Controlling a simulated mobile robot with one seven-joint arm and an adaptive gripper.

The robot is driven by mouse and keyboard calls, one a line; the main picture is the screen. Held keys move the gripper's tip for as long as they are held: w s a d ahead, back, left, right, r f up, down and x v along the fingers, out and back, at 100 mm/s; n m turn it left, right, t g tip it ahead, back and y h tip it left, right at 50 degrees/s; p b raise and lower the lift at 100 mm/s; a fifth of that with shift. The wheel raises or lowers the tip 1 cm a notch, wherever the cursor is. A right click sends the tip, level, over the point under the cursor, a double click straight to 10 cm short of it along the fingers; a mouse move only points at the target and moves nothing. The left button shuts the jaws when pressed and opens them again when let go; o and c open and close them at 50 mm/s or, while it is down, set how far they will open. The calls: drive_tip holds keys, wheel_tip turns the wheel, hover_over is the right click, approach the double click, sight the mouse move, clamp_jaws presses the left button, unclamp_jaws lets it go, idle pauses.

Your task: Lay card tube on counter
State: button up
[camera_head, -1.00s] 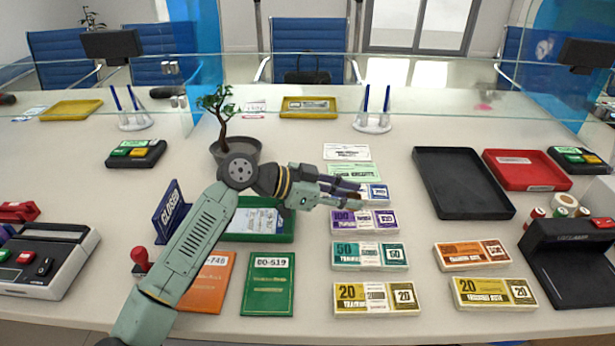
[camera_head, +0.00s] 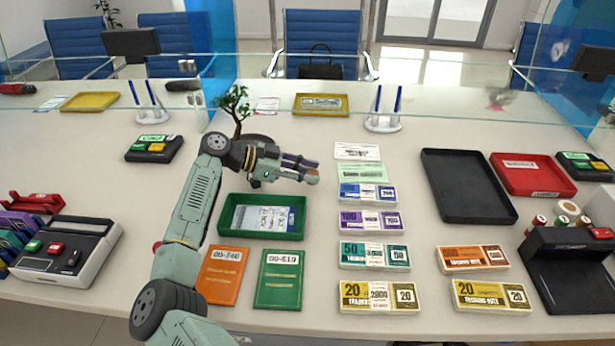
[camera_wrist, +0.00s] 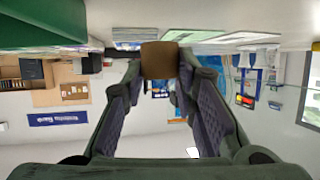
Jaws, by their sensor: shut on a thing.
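The card tube (camera_wrist: 160,60) is a short brown piece held between my fingertips in the wrist view. In the head view only a small tan end of the tube (camera_head: 313,177) shows at the fingertips. My gripper (camera_head: 304,168) is shut on it, above the counter (camera_head: 300,135), between the green tray and the printed slips. Most of the tube is hidden by the fingers in the head view. I cannot tell the exact height of the tube over the counter.
A green tray (camera_head: 227,216) with slips lies below my gripper. A potted tree (camera_head: 235,107) stands behind my arm. Banknote bundles (camera_head: 370,221) lie to the right, then a black tray (camera_head: 468,186). Bare counter shows behind the gripper, before the glass screen.

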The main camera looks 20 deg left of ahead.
wheel_tip(320, 180, down, 2)
drive_tip(key=shift+f+p, duration=0.25)
drive_tip(key=shift+p, duration=0.15)
drive_tip(key=shift+f, duration=0.35)
drive_tip(key=shift+s+f, duration=0.15)
drive_tip(key=shift+f, duration=0.2)
drive_tip(key=o, duration=0.7)
drive_tip(key=shift+f, duration=0.2)
drive_tip(key=shift+r, duration=0.55)
drive_tip(key=v, duration=1.2)
drive_tip(key=shift+r, duration=0.25)
